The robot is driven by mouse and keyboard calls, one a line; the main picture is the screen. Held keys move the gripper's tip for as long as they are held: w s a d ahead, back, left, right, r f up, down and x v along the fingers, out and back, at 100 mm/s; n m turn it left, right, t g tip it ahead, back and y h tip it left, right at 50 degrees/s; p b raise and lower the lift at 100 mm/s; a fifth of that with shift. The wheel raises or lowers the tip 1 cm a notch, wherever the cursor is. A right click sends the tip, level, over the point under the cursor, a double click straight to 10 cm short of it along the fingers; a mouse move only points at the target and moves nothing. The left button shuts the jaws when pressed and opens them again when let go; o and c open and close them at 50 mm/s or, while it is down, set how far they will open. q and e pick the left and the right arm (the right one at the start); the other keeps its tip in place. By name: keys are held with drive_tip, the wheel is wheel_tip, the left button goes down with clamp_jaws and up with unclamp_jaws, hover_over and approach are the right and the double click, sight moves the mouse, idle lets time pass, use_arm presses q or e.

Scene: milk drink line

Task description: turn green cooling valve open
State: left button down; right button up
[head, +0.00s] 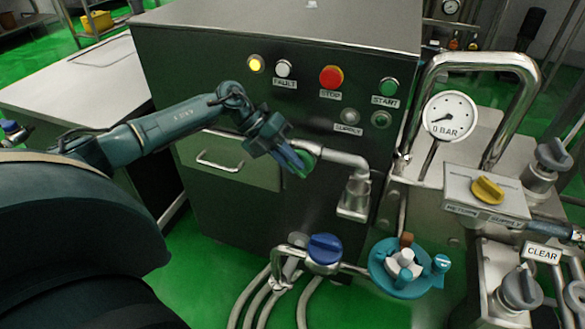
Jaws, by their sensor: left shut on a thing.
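The green cooling valve knob (306,159) sits at the left end of a bent steel pipe, in front of the dark control cabinet. My left gripper (295,160) reaches in from the left and is shut on the green knob. Its fingers hide much of the knob, so I cannot tell how far it is turned. My right gripper is not in view.
The steel cabinet (280,35) carries a red stop button (331,77) and a green start button (388,86).

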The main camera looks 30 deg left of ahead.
use_arm(q)
drive_tip(key=h+b, duration=0.1)
drive_tip(key=f+h+b, duration=0.1)
drive_tip(key=b, duration=0.1)
drive_tip(key=shift+a+f+t+h, duration=0.1)
drive_tip(key=shift+a+t+h, duration=0.15)
drive_tip(key=shift+t+h, duration=0.15)
drive_tip(key=h+b, duration=0.1)
drive_tip(key=b, duration=0.1)
drive_tip(key=t+h+b, duration=0.1)
drive_tip(key=h+b, duration=0.3)
drive_tip(key=shift+s+a+f+b, duration=0.1)
drive_tip(key=shift+f+b, duration=0.15)
drive_tip(key=shift+b, duration=0.15)
drive_tip(key=shift+r+h, duration=0.1)
drive_tip(key=shift+h, duration=0.4)
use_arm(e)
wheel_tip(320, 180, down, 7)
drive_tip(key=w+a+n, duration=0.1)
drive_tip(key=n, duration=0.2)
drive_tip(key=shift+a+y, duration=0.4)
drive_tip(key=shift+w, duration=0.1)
use_arm(q)
drive_tip(key=c, duration=1.5)
unclamp_jaws()
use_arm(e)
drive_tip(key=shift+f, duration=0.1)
use_arm(q)
drive_tip(key=shift+o, duration=0.2)
